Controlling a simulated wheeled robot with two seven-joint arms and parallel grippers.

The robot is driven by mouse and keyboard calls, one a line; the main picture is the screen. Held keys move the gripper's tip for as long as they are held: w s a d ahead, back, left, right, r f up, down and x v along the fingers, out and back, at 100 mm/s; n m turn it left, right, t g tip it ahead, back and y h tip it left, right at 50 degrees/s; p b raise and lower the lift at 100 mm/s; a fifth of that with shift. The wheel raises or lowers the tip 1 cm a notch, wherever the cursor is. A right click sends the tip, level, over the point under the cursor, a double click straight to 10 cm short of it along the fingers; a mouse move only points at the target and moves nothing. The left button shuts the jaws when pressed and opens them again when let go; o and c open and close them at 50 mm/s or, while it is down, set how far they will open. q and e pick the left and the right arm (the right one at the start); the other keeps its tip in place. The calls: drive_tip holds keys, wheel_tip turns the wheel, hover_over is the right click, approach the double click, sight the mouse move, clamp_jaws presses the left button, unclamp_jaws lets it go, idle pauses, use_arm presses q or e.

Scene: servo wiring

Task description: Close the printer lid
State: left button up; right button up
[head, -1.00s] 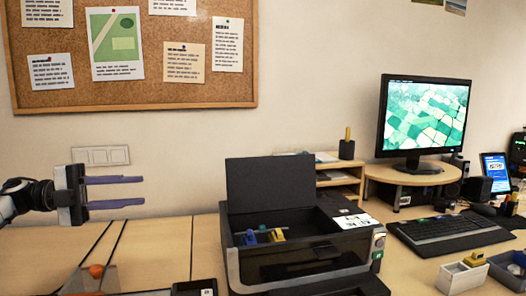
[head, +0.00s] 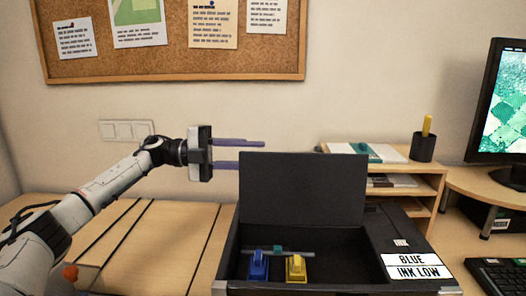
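The black printer (head: 385,235) stands on the desk at the lower middle of the head view. Its lid (head: 302,190) is up, standing nearly upright at the back of the open bay. A blue cartridge (head: 258,266) and a yellow cartridge (head: 296,268) sit side by side in the bay. My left gripper (head: 263,144) is open and empty, with its two purple fingers pointing right. It appears just above the lid's top left corner in the picture; I cannot tell its depth from the lid. My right gripper is not in view.
A label reading "BLUE INK LOW" (head: 418,267) is on the printer's right top. A wooden shelf (head: 440,185) with a pen cup (head: 423,147) stands behind right. A monitor (head: 497,110) is at far right. Bare desk (head: 165,235) lies left.

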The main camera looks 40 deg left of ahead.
use_arm(q)
drive_tip(key=shift+x, duration=1.4)
clamp_jaws()
drive_tip(key=shift+d, duration=0.1)
